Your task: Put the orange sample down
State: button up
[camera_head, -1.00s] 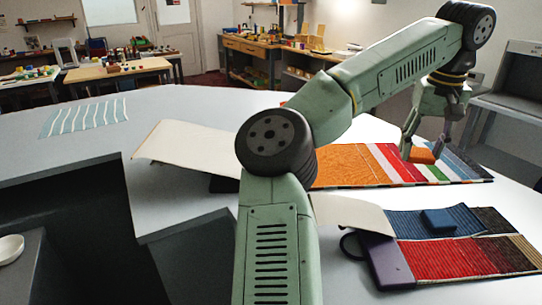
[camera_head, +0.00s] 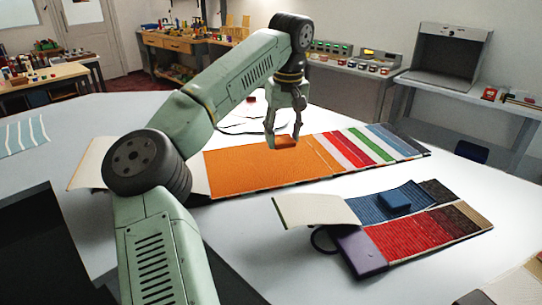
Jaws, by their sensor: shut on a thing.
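My gripper (camera_head: 284,144) is shut on the orange sample (camera_head: 286,141), a small orange block between its two fingers. It is at the far edge of the long swatch book, by the large orange panel (camera_head: 255,165). I cannot tell whether the block touches the book or is held just above it. The long swatch book also has red, white, green, blue and dark stripes (camera_head: 365,147) to the right of the orange.
A second swatch book (camera_head: 422,235) lies open in front, with a blue block (camera_head: 394,201) on its blue patch and a purple block (camera_head: 360,252) at its left end. White counter shows between the books. A striped cloth (camera_head: 22,136) lies far left.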

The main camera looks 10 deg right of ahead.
aim_at(282, 165)
jog(key=shift+f+p, duration=0.5)
jog(key=shift+f, duration=2.6)
jog(key=shift+f, duration=0.1)
jog(key=o, duration=0.8)
jog(key=r, duration=0.4)
jog(key=s+r+b, duration=0.1)
jog(key=r, duration=0.7)
jog(key=shift+s+d+r, duration=0.1)
jog(key=shift+s, duration=0.15)
